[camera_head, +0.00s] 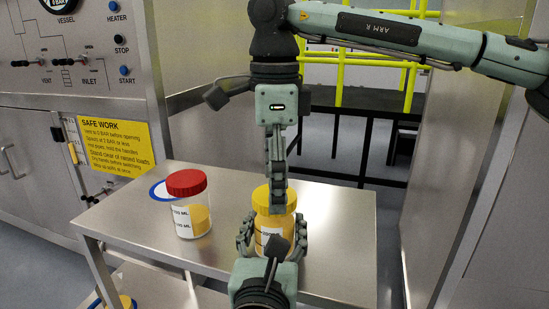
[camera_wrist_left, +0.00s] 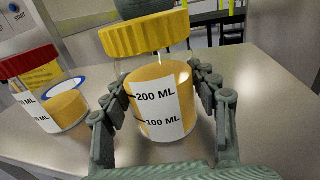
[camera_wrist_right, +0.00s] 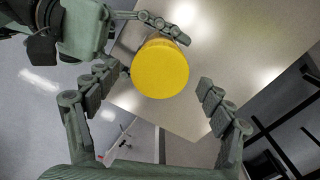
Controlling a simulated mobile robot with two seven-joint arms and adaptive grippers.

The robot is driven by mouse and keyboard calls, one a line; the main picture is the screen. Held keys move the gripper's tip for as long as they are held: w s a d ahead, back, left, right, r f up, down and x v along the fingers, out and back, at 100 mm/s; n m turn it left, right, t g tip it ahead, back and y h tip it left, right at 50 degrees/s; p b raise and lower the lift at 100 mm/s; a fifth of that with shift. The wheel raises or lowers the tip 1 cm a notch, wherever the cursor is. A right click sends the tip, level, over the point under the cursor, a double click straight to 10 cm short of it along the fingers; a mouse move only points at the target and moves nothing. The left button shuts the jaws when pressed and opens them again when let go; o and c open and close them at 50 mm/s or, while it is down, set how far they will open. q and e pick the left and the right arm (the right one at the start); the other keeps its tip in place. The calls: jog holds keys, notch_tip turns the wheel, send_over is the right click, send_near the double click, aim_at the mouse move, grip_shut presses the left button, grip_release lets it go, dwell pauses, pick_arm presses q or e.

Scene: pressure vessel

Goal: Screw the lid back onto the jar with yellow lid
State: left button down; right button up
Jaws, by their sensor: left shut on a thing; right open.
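The jar with the yellow lid (camera_head: 265,229) stands upright on the metal table, holding yellow contents behind a white label; its body shows in the left wrist view (camera_wrist_left: 162,100). My left gripper (camera_head: 272,240) is shut around the jar's body from the front. The yellow lid (camera_wrist_left: 146,34) sits on top of the jar; from these views I cannot tell how tightly it is seated. My right gripper (camera_wrist_right: 152,98) points down from above with its fingers spread wide on both sides of the lid (camera_wrist_right: 160,68), not touching it. In the head view its fingers partly cover the lid.
A jar with a red lid (camera_head: 189,204) stands to the left on the same table (camera_head: 336,262), beside a blue-rimmed white disc (camera_head: 160,190). A control panel (camera_head: 75,50) with a yellow sign (camera_head: 115,146) is at the left. The table's right side is clear.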

jog(key=shift+f, duration=0.55)
jog(key=c, duration=1.3)
jog(key=o, duration=1.3)
notch_tip(320, 180, up, 12)
jog(key=shift+r, duration=0.1)
